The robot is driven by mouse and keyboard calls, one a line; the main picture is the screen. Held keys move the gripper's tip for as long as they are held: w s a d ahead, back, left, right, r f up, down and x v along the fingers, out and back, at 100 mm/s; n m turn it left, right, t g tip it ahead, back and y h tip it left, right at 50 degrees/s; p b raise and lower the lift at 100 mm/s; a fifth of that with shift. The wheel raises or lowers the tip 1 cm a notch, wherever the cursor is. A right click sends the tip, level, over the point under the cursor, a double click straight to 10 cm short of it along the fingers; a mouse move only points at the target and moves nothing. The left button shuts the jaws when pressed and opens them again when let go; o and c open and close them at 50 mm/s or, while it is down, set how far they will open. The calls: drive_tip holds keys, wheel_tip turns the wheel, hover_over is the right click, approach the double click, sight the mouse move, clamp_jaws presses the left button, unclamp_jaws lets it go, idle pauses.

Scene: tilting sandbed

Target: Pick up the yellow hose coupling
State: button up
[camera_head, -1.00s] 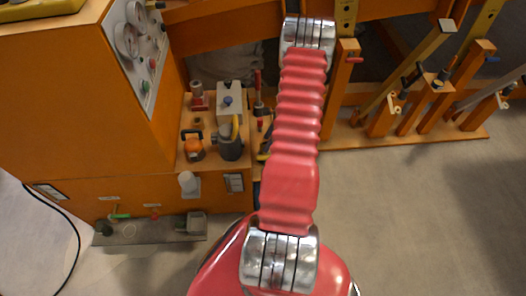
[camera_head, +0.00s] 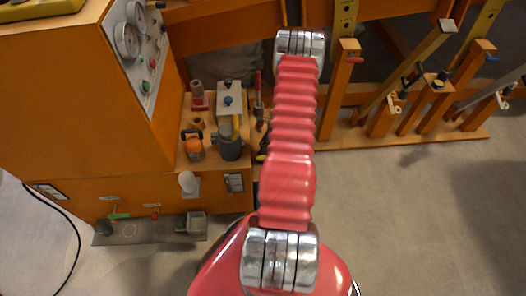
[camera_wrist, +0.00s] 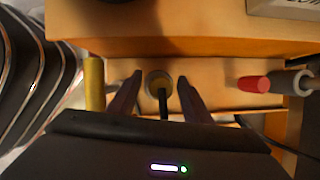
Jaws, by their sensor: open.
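In the wrist view, a round, dull yellow ring-like piece (camera_wrist: 158,78) with a grey centre lies between my fingertips. It looks like the hose coupling, though I cannot be sure. A dark rod runs down from it in the picture. My gripper (camera_wrist: 160,80) is open, with one dark finger on each side of the piece; I see no contact. A yellow cylinder (camera_wrist: 94,84) stands just left of the left finger. In the head view my arm hides the gripper, and I cannot make out the coupling there.
In the wrist view, a red-tipped grey piece (camera_wrist: 272,83) lies to the right on the orange shelf (camera_wrist: 225,100). In the head view, a grey fitting (camera_head: 230,148), an orange-topped jar (camera_head: 194,150) and a white box (camera_head: 229,98) crowd the shelf. Orange posts (camera_head: 340,90) stand to the right.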

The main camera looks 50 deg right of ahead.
drive_tip(key=shift+c, duration=0.6)
clamp_jaws()
